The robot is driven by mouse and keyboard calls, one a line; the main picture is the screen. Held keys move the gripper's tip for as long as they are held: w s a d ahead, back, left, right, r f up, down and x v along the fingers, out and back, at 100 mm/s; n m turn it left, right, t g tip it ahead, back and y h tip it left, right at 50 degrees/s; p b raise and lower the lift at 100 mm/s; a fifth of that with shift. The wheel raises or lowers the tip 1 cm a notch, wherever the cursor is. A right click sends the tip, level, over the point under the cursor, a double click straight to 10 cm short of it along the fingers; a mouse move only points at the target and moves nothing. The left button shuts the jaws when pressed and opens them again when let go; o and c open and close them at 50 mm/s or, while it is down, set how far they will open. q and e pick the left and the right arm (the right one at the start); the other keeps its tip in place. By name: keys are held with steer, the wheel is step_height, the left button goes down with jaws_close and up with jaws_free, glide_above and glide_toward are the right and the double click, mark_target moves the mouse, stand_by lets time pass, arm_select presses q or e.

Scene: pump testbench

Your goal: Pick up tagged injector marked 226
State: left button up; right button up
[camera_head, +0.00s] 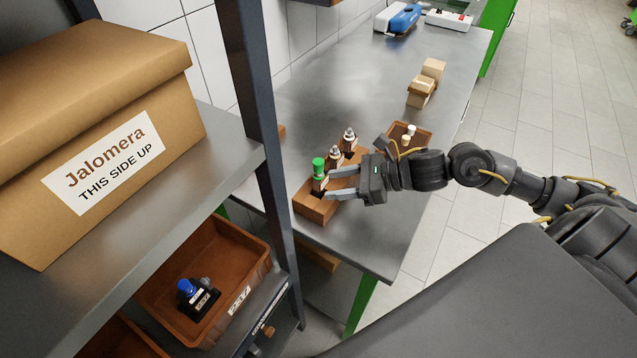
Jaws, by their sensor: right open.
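A brown rack (316,209) on the metal bench holds three upright injectors. The nearest injector has a green cap (318,164); the middle one (334,155) and the far one (349,140) have silver-grey tops. Tags on them are too small to read, so I cannot tell which is 226. My right gripper (330,182) is open, reaching in from the right, with its fingertips at the green-capped injector. I cannot tell whether they touch it. My left gripper is out of view.
A small brown tray (409,134) with pale-topped parts lies behind my right gripper. Cardboard boxes (421,92) stand farther back. At left, a shelf post (258,110), a large box (90,120) and a bin (243,262) holding a blue-capped part (187,287) fill the space.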

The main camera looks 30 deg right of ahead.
mark_target(324, 185)
steer(key=shift+w+a+p, duration=0.25)
steer(key=shift+w+p, duration=0.05)
steer(key=shift+p, duration=0.15)
steer(key=p+x, duration=0.2)
steer(key=x, duration=0.2)
steer(key=shift+w+a+f, duration=0.1)
steer(key=shift+w+f, duration=0.1)
steer(key=shift+f, duration=0.05)
steer(key=c, duration=1)
